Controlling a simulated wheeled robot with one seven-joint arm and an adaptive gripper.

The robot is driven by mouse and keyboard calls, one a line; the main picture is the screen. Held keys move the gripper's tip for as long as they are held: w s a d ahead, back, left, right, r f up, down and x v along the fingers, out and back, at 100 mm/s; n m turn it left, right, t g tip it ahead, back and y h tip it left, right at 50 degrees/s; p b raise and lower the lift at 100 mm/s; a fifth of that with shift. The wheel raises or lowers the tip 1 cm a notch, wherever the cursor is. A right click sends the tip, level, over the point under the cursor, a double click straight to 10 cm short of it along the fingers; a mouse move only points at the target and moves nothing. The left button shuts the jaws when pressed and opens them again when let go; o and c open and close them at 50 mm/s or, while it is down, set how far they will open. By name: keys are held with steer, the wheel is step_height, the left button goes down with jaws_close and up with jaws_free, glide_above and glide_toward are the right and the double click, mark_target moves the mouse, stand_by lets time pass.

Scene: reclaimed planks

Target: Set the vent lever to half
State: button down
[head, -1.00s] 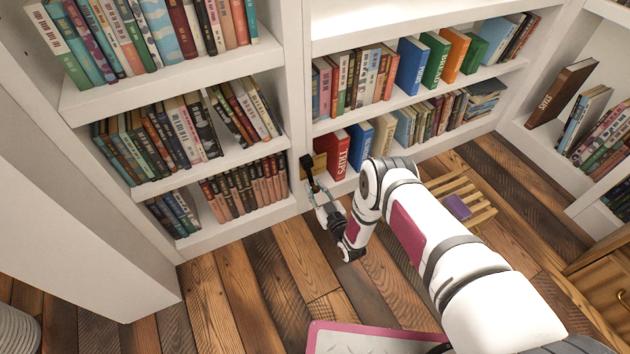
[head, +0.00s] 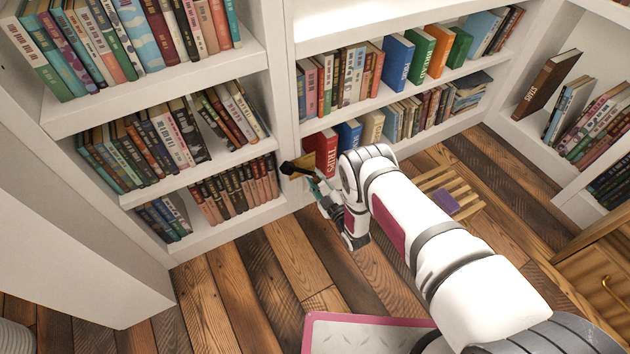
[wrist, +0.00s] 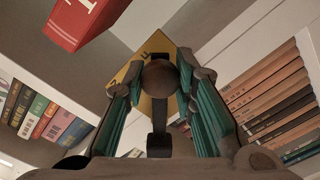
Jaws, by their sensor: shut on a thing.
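The vent lever (head: 291,169) is dark, with a round brown knob (wrist: 160,77) at its end in the wrist view. It stands in front of a yellow plate (head: 304,163) fixed low on the white shelf upright. The plate (wrist: 157,44) also shows behind the knob, with small dark marks that I cannot read. My gripper (wrist: 161,85) is shut on the lever, its teal-padded fingers on either side of the knob. In the head view my gripper (head: 313,186) is small and partly hidden by my arm, so the lever's exact angle is hard to tell.
A red book (head: 322,152) stands on the low shelf close to the right of the plate. Rows of books (head: 236,192) fill the shelves to the left. A slatted wooden stand (head: 463,183) with a purple book is on the floor at right.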

steer(key=shift+d, duration=0.15)
steer(key=c, duration=1.3)
jaws_free()
steer(key=v, duration=1.2)
